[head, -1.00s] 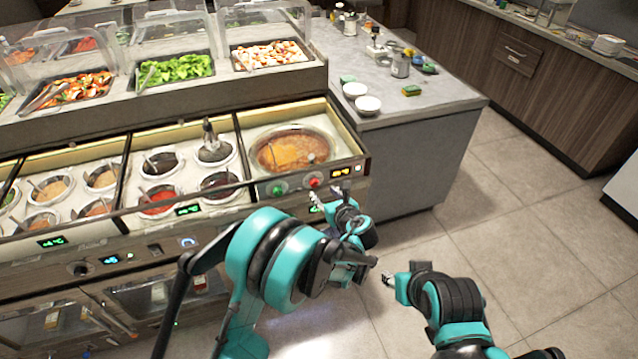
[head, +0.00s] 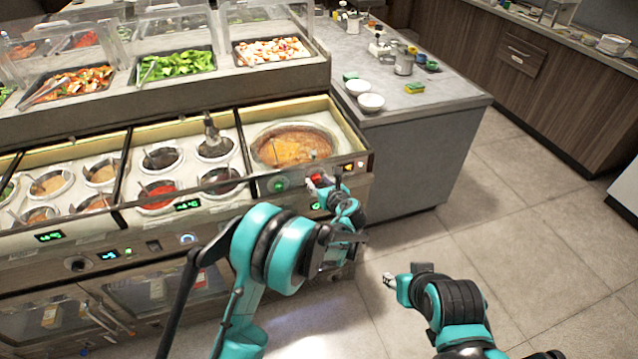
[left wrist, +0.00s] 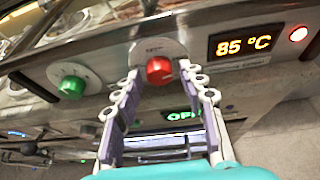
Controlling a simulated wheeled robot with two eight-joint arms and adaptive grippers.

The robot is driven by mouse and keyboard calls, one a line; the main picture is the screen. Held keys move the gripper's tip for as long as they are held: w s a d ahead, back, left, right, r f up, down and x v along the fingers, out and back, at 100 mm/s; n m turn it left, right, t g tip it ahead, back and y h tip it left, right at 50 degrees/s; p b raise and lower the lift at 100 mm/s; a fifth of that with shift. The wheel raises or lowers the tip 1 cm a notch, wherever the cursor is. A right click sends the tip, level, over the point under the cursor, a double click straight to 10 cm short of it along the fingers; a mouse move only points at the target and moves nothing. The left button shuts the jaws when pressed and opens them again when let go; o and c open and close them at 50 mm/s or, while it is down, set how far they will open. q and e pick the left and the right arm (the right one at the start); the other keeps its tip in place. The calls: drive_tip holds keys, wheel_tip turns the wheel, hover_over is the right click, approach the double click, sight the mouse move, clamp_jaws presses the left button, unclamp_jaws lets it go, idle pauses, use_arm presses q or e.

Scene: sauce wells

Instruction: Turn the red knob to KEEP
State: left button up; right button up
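The red knob (head: 316,178) sits on the front panel of the soup well. In the left wrist view the red knob (left wrist: 159,71) is on a pale round plate whose lettering is too small to read. My left gripper (left wrist: 158,80) is open, with one finger on each side of the knob; I cannot tell whether they touch it. In the head view my left gripper (head: 325,186) partly covers the knob. My right gripper (head: 389,281) hangs over the floor, away from the counter, too small to judge its fingers.
A green knob (left wrist: 72,85) is left of the red one. An 85 °C display (left wrist: 243,44) and a lit round lamp (left wrist: 298,34) are to its right. A lower green display (left wrist: 184,115) is partly hidden.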

use_arm(q)
clamp_jaws()
drive_tip(key=shift+n, duration=0.3)
drive_tip(key=shift+s+a+f+n+t+h+b, duration=0.1)
drive_tip(key=shift+a+n+t+h+b, duration=0.15)
drive_tip(key=shift+n+h+b, duration=0.45)
drive_tip(key=n+t+h, duration=0.1)
drive_tip(key=n+h, duration=0.1)
drive_tip(key=n, duration=0.1)
drive_tip(key=shift+b, duration=0.35)
drive_tip(key=n+t+h, duration=0.1)
drive_tip(key=n, duration=0.1)
drive_tip(key=shift+a+n, duration=0.1)
drive_tip(key=shift+n, duration=0.2)
drive_tip(key=n, duration=0.1)
drive_tip(key=n+t+h, duration=0.1)
drive_tip(key=n, duration=0.1)
drive_tip(key=shift+f+t+h, duration=0.15)
drive_tip(key=shift+t+h, duration=0.1)
drive_tip(key=shift+h, duration=0.05)
drive_tip(key=shift+n, duration=0.4)
